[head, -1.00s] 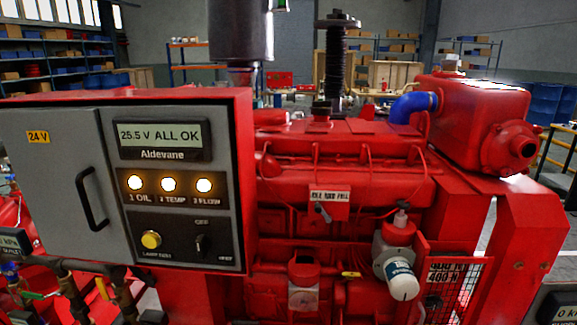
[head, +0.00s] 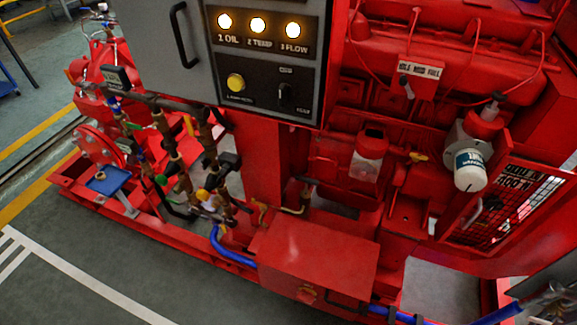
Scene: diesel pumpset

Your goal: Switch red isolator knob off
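A small round red-orange knob (head: 306,295) sits on the front face of a low red box (head: 318,262) near the bottom middle of the head view. It is small and seen steeply from above, so I cannot tell which way it is turned or read any marking. A black rotary switch (head: 285,95) is on the grey control panel (head: 262,75) above, beside a yellow button (head: 236,83).
A blue hose (head: 232,252) runs into the left of the box. Pipes and valves (head: 175,160) stand to the left. A white filter (head: 470,170) and a mesh guard (head: 510,200) are at right. The grey floor (head: 60,280) at lower left is clear.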

